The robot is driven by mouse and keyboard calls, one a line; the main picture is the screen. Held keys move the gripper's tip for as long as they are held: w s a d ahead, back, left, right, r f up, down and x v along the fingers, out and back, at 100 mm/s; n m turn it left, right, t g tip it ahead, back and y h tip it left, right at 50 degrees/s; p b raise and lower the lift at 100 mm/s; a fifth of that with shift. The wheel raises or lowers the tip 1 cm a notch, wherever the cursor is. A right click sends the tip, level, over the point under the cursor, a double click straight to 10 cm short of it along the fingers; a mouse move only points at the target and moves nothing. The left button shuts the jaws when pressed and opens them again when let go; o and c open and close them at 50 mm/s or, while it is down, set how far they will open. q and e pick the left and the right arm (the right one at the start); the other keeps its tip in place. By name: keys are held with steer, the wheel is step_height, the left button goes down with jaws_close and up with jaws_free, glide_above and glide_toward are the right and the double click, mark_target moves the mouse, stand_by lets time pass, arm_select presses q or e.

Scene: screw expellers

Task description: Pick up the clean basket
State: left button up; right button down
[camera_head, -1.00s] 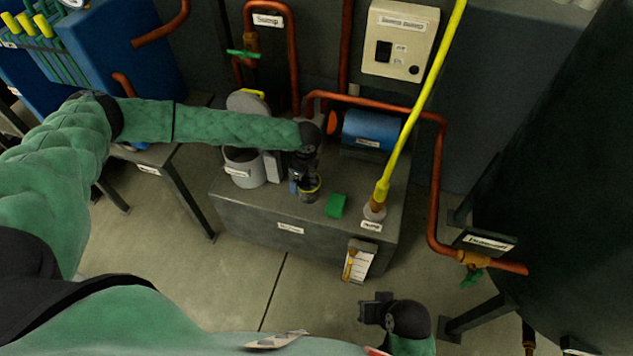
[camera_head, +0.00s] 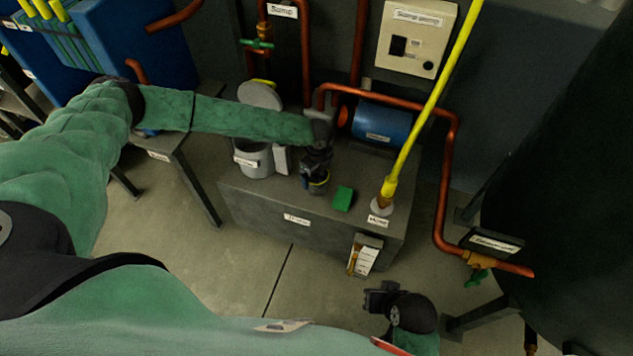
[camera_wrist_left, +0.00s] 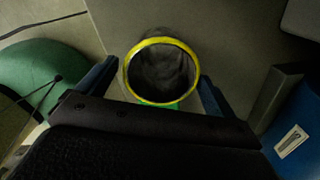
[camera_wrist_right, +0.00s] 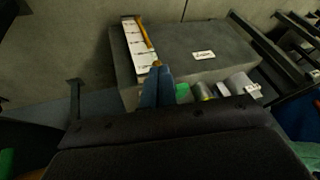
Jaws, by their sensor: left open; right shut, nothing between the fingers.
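The basket (camera_head: 320,187) is a small dark mesh cup with a yellow rim. It stands upright on the grey bench, mostly covered by my left gripper (camera_head: 316,170) in the head view. In the left wrist view the basket (camera_wrist_left: 163,68) shows from above, with the open fingers of my left gripper (camera_wrist_left: 158,82) on either side of its rim. I cannot tell whether they touch it. My right gripper (camera_head: 378,299) is low in front of the bench, away from the basket. In the right wrist view its fingers (camera_wrist_right: 162,84) are shut and empty.
A green block (camera_head: 343,198) lies right of the basket. A grey pot (camera_head: 254,160) stands to the left. A yellow pole (camera_head: 420,125) rises at the bench's right end, near copper pipes and a blue cylinder (camera_head: 382,124). A card holder (camera_head: 364,256) hangs on the bench front (camera_head: 250,205).

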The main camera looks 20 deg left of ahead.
mark_target(316, 180)
arm_select(q)
step_height(316, 180, down, 4)
steer(key=shift+a+f+p, duration=0.1)
steer(key=shift+f+p, duration=0.05)
steer(key=shift+p, duration=0.15)
steer(key=shift+f, duration=0.35)
arm_select(e)
steer(key=r, duration=0.3)
steer(key=shift+s+d+g, duration=0.25)
steer(key=shift+s+g, duration=0.05)
steer(key=shift+f, duration=0.1)
arm_select(q)
steer(key=c, duration=1.1)
steer(key=shift+c, duration=0.2)
steer(key=shift+w+r, duration=0.1)
steer(key=shift+r, duration=0.05)
